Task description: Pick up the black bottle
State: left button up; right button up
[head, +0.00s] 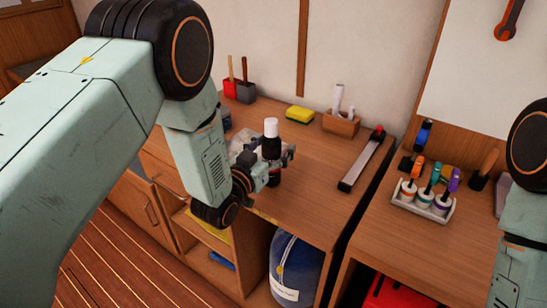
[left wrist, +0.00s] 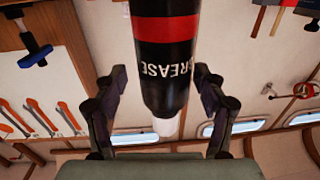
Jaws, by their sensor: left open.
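The black bottle (head: 271,149) stands upright on the wooden counter, with a white cap and a red band. In the left wrist view the bottle (left wrist: 163,75) appears upside down, with the word GREASE on its black side. My left gripper (head: 272,166) is at the bottle, its fingers open on either side of it. In the left wrist view the left gripper (left wrist: 160,78) shows a gap between each finger and the bottle. Part of the bottle's lower body is hidden behind the gripper in the head view. My right gripper is out of view; only part of that arm shows.
A yellow sponge (head: 299,115), a wooden holder (head: 341,124) and a long metal tool (head: 361,160) lie behind and right of the bottle. A clear plastic item sits close left of it. A tray (head: 425,203) with coloured-handled pots stands on the right counter. Front right of the bottle is clear.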

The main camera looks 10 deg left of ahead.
pick_arm(q)
jog(key=shift+a+f, duration=0.15)
jog(key=shift+a, duration=0.3)
jog(key=c, duration=0.3)
jog(key=shift+d, duration=0.35)
jog(key=c, duration=0.5)
jog(key=shift+a, duration=0.3)
jog(key=c, duration=0.6)
jog(key=shift+d, duration=0.2)
jog(key=shift+c, duration=0.2)
